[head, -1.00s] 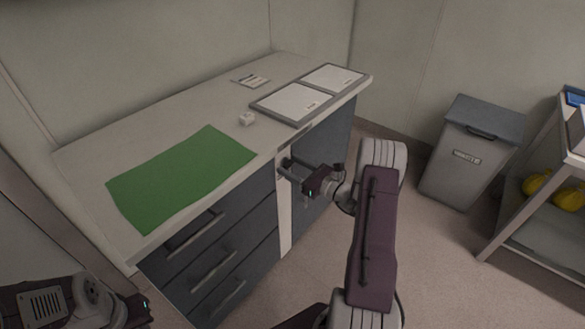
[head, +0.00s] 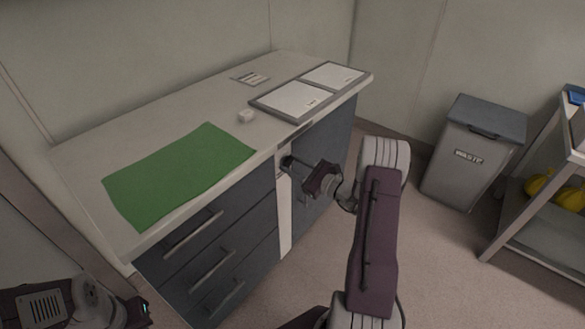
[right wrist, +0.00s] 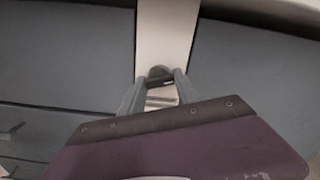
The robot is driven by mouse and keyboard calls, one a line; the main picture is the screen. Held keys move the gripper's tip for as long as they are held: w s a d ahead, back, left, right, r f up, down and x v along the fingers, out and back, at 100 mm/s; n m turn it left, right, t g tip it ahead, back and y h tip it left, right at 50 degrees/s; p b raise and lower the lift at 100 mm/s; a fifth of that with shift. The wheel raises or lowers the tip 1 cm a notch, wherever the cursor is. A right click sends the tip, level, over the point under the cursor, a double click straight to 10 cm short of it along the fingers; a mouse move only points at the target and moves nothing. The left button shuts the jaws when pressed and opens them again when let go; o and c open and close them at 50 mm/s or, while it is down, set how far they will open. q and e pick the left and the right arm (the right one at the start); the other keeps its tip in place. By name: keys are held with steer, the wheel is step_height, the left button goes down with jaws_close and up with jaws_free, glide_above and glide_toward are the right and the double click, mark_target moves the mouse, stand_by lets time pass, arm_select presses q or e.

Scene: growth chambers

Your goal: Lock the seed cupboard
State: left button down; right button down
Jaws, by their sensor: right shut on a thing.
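The seed cupboard appears to be the grey-blue door (head: 331,150) under the right part of the bench; a pale upright panel (head: 285,215) lies between it and the drawers. My right gripper (head: 287,163) is at the top of this panel, just under the worktop. In the right wrist view its fingers (right wrist: 160,82) are shut on a small dark rounded piece (right wrist: 160,72), likely a key head, against the pale panel. The fingers hide most of it, and whether it sits in a lock cannot be seen. My left gripper does not show.
Drawers (head: 215,262) are left of the panel. A grey waste bin (head: 471,155) and a shelf trolley (head: 520,225) stand right, with open floor between.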

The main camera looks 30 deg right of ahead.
steer(key=shift+f+n+b, duration=0.15)
steer(key=shift+n+b, duration=6.95)
steer(key=shift+b, duration=1.3)
steer(key=c, duration=0.9)
jaws_free()
